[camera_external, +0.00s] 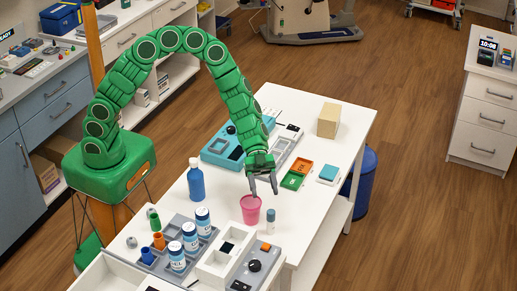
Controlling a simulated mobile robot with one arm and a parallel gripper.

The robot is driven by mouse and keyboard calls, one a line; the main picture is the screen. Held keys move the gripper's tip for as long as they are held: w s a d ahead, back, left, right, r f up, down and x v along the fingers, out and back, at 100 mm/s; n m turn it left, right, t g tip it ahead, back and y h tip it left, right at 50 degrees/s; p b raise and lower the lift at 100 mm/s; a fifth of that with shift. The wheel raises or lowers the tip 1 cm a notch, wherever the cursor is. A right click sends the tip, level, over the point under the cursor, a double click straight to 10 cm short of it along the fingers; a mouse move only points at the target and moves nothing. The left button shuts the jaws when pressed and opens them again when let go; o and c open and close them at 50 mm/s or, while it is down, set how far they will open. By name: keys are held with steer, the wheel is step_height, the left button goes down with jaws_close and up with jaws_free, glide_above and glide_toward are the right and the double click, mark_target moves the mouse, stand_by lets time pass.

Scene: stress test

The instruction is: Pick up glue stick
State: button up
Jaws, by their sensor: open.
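A small upright cylinder with a dark teal top and pale lower part (270,221) stands on the white table (345,125), just right of a pink cup (250,210); it looks like the glue stick, though its label is too small to read. My gripper (263,192) points down above the table, its two grey fingers apart with nothing between them. The fingertips are just above the cup and cylinder in the picture. Another small green cylinder (153,220) stands at the table's left, by the grey tray; I cannot tell what it is.
A blue bottle (196,184) stands left of the cup. A grey tray (207,236) with several white-and-blue jars (190,237) is in front. A control box with a knob (255,267) is at the near edge. Green and orange trays (296,175) and a tan block (328,120) lie behind.

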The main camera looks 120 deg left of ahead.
mark_target(271, 212)
steer(key=shift+w+d+f, duration=1)
steer(key=shift+d+f, duration=0.15)
steer(key=shift+f, duration=0.1)
steer(key=shift+w+d+f, duration=0.7)
steer(key=shift+w+d, duration=0.05)
steer(key=shift+w, duration=0.2)
steer(key=shift+x, duration=0.9)
steer(key=shift+c, duration=0.2)
steer(key=c, duration=1)
